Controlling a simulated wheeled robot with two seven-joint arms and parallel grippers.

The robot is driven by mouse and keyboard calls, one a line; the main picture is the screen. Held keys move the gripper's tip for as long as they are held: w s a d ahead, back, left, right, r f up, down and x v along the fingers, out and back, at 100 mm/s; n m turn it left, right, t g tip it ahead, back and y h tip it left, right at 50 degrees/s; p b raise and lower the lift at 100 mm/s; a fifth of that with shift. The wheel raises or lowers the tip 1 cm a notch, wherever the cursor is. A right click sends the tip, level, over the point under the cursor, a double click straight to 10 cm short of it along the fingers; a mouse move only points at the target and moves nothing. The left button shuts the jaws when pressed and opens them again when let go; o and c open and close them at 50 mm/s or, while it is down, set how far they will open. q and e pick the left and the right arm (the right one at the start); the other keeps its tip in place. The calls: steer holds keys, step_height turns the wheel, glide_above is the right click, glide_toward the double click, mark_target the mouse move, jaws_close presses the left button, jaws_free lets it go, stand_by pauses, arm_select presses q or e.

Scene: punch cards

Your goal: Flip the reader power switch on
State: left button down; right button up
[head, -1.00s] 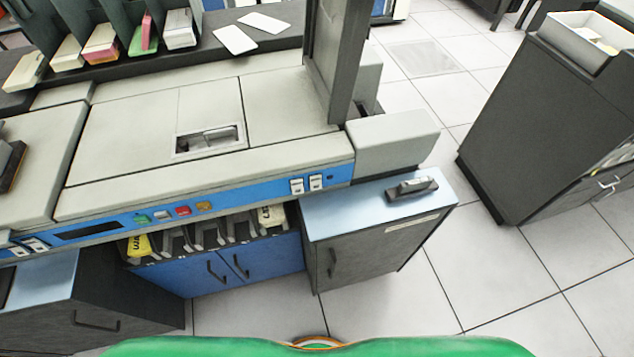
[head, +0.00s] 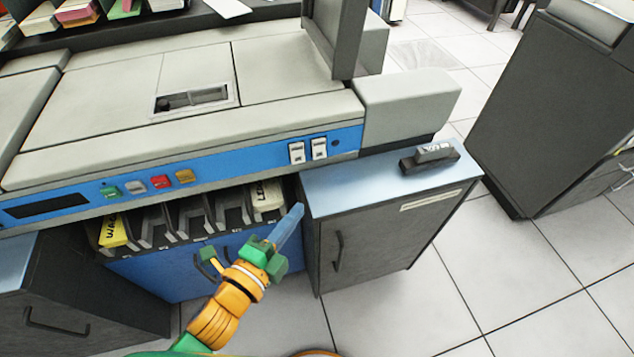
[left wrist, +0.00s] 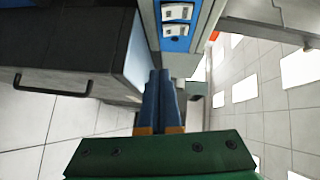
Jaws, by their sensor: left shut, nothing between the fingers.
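Two white rocker switches, the left one (head: 297,152) and the right one (head: 319,148), sit side by side on the blue front strip of the grey card reader (head: 350,140). I cannot read which is the power switch. They also show at the top of the left wrist view, as an upper switch (left wrist: 177,12) and a lower switch (left wrist: 176,31). My left gripper (head: 297,210) is shut and empty, its blue fingers pointing up, below the switches in the head view and apart from them. Its fingertips (left wrist: 161,73) also show in the left wrist view. My right gripper is not in view.
Green, white, red and orange buttons (head: 161,181) line the strip's left part. Below are card pockets (head: 195,215) and blue doors. A dark cabinet (head: 375,240) with a light blue top stands right of my gripper. Tiled floor is clear in front.

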arm_select(q)
steer(key=shift+s+d+r, duration=0.1)
steer(key=shift+d+r, duration=0.05)
steer(key=shift+r, duration=0.45)
glide_toward(325, 156)
steer(key=d, duration=0.1)
steer(key=w+d, duration=0.1)
steer(key=d, duration=0.2)
steer(key=shift+w, duration=0.3)
steer(key=shift+w+a+f, duration=0.1)
steer(key=shift+w+a, duration=0.1)
steer(key=shift+w, duration=0.4)
steer(key=shift+w+a+f, duration=0.15)
steer(key=shift+w+a, duration=0.1)
steer(key=shift+w, duration=0.35)
steer(key=shift+w+a, duration=0.25)
steer(key=shift+w, duration=0.35)
steer(key=shift+f, duration=0.1)
